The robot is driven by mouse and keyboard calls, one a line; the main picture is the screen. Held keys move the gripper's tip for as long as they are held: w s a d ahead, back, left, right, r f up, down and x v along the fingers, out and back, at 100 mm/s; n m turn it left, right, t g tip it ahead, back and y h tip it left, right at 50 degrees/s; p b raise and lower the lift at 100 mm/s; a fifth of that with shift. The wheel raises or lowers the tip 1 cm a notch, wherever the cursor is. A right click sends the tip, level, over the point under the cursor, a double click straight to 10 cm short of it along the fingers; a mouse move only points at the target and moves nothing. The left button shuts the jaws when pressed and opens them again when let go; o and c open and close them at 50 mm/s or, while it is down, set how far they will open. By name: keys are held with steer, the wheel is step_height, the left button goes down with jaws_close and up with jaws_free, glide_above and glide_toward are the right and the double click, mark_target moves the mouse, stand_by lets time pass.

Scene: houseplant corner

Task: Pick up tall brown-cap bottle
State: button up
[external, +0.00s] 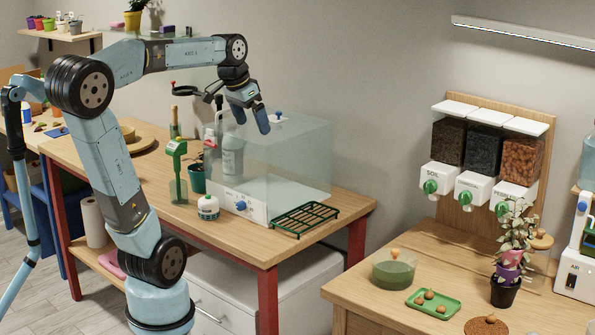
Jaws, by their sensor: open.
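A tall narrow bottle (174,124) with a brownish top stands at the back of the wooden bench, left of the clear box; it looks like the brown-cap bottle, but it is small in the picture. My gripper (252,120) points down above the clear box, to the right of this bottle and apart from it. Its fingers are open, with nothing seen between them. A white bottle with a reddish cap (209,136) stands near the box's left side. Another pale bottle (232,156) shows through the clear wall; its cap is hard to make out.
The clear box (290,165) has a white front panel with a blue knob. A green rack (305,218), a green sprayer-like tool (177,170), a small white canister (208,207) and a green pot (197,180) stand around it. The front-left bench top is clear.

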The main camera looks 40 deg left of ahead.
steer(key=w+a+m+h, duration=0.2)
steer(key=w+a, duration=0.3)
steer(key=w, duration=0.4)
steer(key=w+a+f+m+h, duration=0.1)
steer(key=w+a+h, duration=0.3)
steer(key=w, duration=0.6)
steer(key=w+a+m+h, duration=0.1)
steer(key=w+a+m, duration=0.1)
steer(key=w+a, duration=0.6)
steer(key=w+a+f+m+t+h, duration=0.1)
steer(key=w+a+m+t+h, duration=0.2)
steer(key=a, duration=1.8)
steer(key=s+a+f+t+h, duration=0.1)
steer(key=s+a+t+h, duration=0.1)
steer(key=a, duration=0.7)
steer(key=s+a+f+t+h, duration=0.1)
steer(key=s+a+t, duration=0.15)
steer(key=a, duration=0.65)
step_height(320, 180, down, 22)
steer(key=x, duration=1.3)
steer(key=shift+d+f, duration=0.35)
steer(key=shift+d, duration=0.05)
